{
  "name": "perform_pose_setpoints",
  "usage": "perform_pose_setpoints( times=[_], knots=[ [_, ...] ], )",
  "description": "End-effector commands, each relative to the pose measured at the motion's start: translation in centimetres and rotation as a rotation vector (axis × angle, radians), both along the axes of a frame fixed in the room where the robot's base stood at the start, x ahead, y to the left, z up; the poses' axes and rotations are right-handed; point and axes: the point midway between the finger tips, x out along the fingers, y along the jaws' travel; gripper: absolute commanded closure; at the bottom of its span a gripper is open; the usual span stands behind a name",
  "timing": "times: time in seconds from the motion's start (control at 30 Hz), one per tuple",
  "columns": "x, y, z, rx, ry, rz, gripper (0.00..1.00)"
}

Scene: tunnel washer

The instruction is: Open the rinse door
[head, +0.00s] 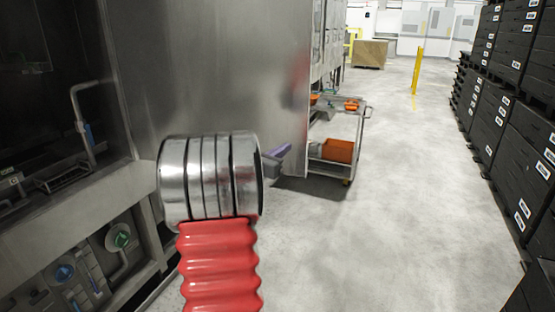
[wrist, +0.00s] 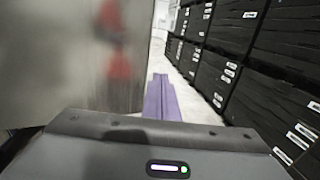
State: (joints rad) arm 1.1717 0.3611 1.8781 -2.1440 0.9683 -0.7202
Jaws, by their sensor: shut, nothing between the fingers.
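A large brushed-steel panel (head: 215,75), which looks like the rinse door, fills the upper middle of the head view. It stands next to the dark machine opening on the left; I cannot tell its exact angle. It also fills the left of the wrist view (wrist: 75,55), with a red reflection of my arm. My gripper (head: 284,151) has purple fingers closed together and empty, near the panel's lower right edge. In the wrist view the fingers (wrist: 160,97) point forward just right of the panel's edge. I cannot tell whether they touch it. No handle is visible on the panel.
A metal cart (head: 340,135) with orange bins stands beyond the panel's right edge. Black stacked crates (head: 515,130) line the right side. A yellow post (head: 417,68) and a brown box (head: 370,53) are far back. The pale floor (head: 390,200) between is clear. Valves and pipes (head: 118,237) are lower left.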

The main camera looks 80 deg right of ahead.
Motion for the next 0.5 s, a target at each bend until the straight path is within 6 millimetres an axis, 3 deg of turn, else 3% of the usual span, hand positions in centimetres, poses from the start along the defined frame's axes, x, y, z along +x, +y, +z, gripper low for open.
perform_pose_setpoints(
  times=[0.3,0.5],
  knots=[
    [0.2,4.9,0.1,-0.001,0.000,0.002,1.00],
    [0.3,6.7,0.0,0.000,-0.001,0.002,1.00]
  ],
)
